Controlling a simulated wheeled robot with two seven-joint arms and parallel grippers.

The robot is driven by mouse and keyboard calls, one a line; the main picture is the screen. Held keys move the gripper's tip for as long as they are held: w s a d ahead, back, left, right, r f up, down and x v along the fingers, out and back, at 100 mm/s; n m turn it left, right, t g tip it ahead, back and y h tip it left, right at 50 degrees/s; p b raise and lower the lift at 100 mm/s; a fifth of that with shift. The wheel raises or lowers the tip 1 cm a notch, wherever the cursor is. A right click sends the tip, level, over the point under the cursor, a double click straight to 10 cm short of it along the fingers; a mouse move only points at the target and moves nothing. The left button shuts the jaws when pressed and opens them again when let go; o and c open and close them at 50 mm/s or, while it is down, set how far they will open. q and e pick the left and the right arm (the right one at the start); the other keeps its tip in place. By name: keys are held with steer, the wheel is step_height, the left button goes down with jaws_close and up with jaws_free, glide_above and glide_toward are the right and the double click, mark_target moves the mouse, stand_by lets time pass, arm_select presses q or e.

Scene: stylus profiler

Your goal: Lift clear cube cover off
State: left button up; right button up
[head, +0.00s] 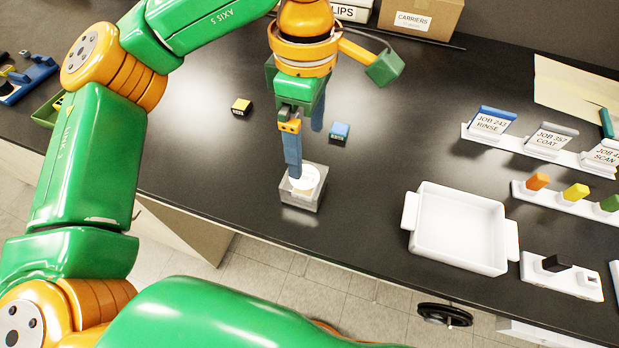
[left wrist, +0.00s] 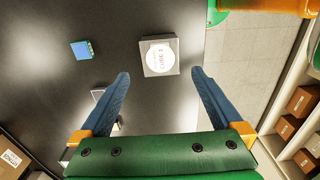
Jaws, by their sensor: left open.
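The clear cube cover (head: 314,202) is a small, greyish see-through box on the black table near its front edge. A round white label (head: 307,180) shows at its top; in the left wrist view the cover (left wrist: 145,66) carries this label with print on it. My left gripper (head: 306,152) is open and empty, its blue fingers pointing down over the cover. In the left wrist view the left gripper (left wrist: 160,73) has the cover ahead, between the lines of its fingers and apart from them. In the head view, one finger hides part of the cover. My right gripper is not in view.
A blue block (head: 339,131) and a yellow block (head: 241,106) lie behind the cover. An empty white tray (head: 455,266) stands to the right, with card stands (head: 515,145) and a coloured-peg rack (head: 565,198) beyond. Table between cover and tray is clear.

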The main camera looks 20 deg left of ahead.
mark_target(304, 177)
arm_select(q)
steer(key=f+b, duration=0.1)
steer(key=f, duration=0.1)
steer(key=f+b, duration=0.1)
steer(key=f, duration=0.1)
steer(key=shift+s, duration=0.2)
steer(key=f, duration=0.2)
steer(key=f+p, duration=0.1)
steer(key=f, duration=0.3)
steer(key=shift+w+a+p, duration=0.1)
steer(key=shift+a+p, duration=0.2)
steer(key=shift+p, duration=0.1)
steer(key=shift+f, duration=0.3)
steer(key=c, duration=1.1)
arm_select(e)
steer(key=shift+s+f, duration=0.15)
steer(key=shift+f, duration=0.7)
